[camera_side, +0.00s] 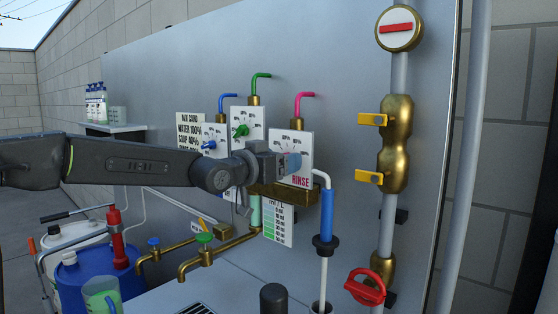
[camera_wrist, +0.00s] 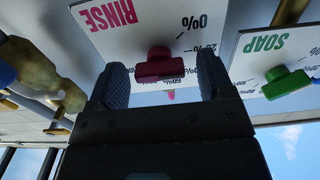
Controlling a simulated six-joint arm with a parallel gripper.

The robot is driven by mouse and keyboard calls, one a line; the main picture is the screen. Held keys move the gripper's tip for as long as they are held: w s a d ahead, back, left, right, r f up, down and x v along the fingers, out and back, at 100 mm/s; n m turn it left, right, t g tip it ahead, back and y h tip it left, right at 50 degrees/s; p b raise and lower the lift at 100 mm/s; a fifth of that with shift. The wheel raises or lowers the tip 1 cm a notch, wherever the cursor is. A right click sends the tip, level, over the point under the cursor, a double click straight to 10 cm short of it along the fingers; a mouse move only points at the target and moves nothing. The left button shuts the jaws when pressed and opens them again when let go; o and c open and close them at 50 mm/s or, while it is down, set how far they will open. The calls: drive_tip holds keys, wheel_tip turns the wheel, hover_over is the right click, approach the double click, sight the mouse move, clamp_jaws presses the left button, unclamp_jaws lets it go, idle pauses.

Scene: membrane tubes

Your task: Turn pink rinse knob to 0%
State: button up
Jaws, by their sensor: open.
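The pink rinse knob (camera_wrist: 158,65) is on a white panel labelled RINSE (camera_wrist: 110,14), with percent marks around it. In the wrist view the picture is turned over, and 0% is at the upper right of the knob. Its handle lies roughly crosswise; I cannot tell which mark it points to. My gripper (camera_wrist: 163,76) is open, with one finger on each side of the knob and visible gaps. In the side view my gripper (camera_side: 287,162) is in front of the rinse panel (camera_side: 302,148) and hides the knob.
The soap panel with its green knob (camera_wrist: 286,80) is close beside my right finger in the wrist view. A blue knob (camera_side: 209,144) sits farther left.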

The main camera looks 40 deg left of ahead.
drive_tip(key=c, duration=0.9)
drive_tip(key=shift+n, duration=4)
drive_tip(key=o, duration=0.9)
